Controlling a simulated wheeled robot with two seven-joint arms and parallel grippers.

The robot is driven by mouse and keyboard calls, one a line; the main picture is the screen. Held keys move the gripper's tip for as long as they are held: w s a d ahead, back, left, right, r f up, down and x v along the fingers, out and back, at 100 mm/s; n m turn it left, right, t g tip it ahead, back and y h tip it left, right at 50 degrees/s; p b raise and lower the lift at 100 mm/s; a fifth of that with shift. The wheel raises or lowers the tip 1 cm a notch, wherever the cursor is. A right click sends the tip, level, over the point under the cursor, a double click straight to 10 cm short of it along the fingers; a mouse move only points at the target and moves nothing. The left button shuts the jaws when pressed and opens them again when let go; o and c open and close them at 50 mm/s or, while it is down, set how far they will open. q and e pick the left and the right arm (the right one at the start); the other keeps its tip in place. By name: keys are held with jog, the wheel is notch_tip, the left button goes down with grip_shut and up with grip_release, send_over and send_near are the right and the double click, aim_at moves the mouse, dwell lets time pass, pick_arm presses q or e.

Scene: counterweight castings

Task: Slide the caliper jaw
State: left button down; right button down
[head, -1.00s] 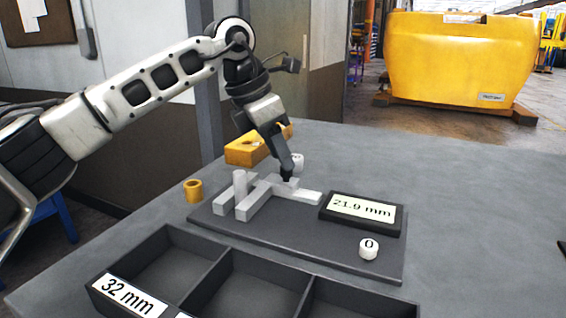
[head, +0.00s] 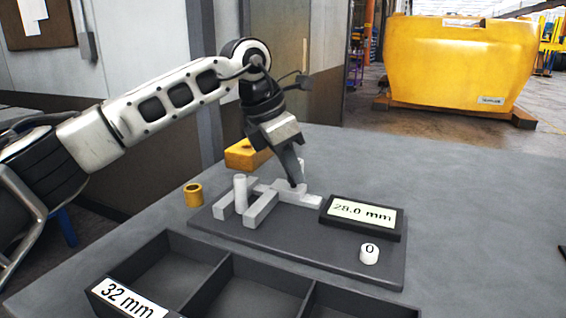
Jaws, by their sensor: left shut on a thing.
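The pale grey caliper lies on a dark base plate (head: 340,262). Its fixed jaw (head: 222,207) is at the left, and the sliding jaw (head: 261,211) is apart from it on the right. A white upright cylinder (head: 240,190) shows at the gap between the jaws; whether it touches either jaw I cannot tell. My left gripper (head: 297,185) points down and is shut on the sliding jaw's part at the right; its fingertips partly hide the grip. The display (head: 362,212) reads 28.0 mm. A white button (head: 369,253) marked 0 is in front of it. My right gripper is not in view.
A yellow ring (head: 194,195) stands left of the plate. A yellow block (head: 243,154) lies behind the caliper. A dark divided tray (head: 212,268) labelled 32 mm is in front.

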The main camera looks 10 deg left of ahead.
aim_at(268, 198)
pick_arm(q)
jog(key=shift+s+d, duration=0.2)
jog(key=shift+d, duration=0.9)
jog(key=c, duration=1.3)
grip_release()
jog(key=shift+a, duration=0.1)
jog(key=shift+r, duration=0.1)
jog(key=p+v, duration=0.1)
jog(key=v, duration=1.4)
jog(key=shift+r+p, duration=0.4)
jog(key=shift+a, duration=0.15)
